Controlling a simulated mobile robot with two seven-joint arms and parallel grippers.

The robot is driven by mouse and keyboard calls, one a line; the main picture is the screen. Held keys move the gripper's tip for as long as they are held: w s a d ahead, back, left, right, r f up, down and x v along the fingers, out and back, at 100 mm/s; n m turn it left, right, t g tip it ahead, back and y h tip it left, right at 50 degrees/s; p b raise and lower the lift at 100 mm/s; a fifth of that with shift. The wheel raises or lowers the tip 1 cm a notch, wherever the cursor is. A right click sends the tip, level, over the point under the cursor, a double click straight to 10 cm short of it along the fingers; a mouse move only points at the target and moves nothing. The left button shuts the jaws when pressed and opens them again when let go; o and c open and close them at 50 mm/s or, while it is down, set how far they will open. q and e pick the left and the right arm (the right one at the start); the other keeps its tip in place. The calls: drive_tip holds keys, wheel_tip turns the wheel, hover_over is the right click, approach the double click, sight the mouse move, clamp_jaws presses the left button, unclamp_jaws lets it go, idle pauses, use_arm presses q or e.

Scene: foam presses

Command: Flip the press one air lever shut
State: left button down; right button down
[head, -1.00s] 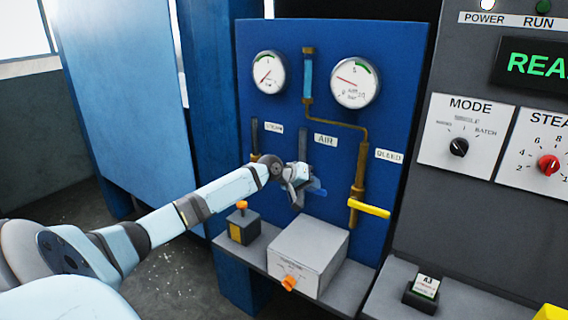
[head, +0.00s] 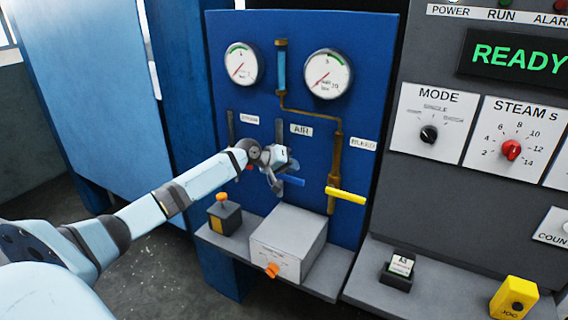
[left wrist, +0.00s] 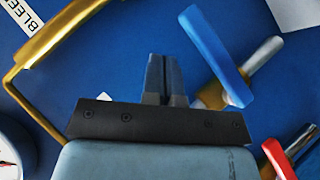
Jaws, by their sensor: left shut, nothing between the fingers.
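The blue air lever (head: 292,181) sits on the valve below the AIR label (head: 301,130) on the blue press panel. Its handle points to the right in the head view, partly hidden by my left gripper. In the left wrist view the blue lever (left wrist: 217,55) lies crosswise to its grey and brass pipe (left wrist: 264,52). My left gripper (head: 276,187) is in front of the valve, at the handle's left end. Its fingers (left wrist: 163,80) are shut and empty beside the lever; contact cannot be told. My right gripper is not in view.
The yellow bleed lever (head: 346,196) is to the right. A red lever (left wrist: 278,158) is close by in the wrist view. Below are a grey box (head: 289,240) and a small box with an orange knob (head: 222,197). Two gauges (head: 327,74) are above.

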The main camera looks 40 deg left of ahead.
use_arm(q)
drive_tip(key=s+d+r+b, duration=0.1)
drive_tip(key=s+r+b, duration=0.1)
drive_tip(key=s+r, duration=0.5)
drive_tip(key=shift+d+r+b, duration=0.25)
drive_tip(key=shift+r+b, duration=0.15)
drive_tip(key=shift+r, duration=0.05)
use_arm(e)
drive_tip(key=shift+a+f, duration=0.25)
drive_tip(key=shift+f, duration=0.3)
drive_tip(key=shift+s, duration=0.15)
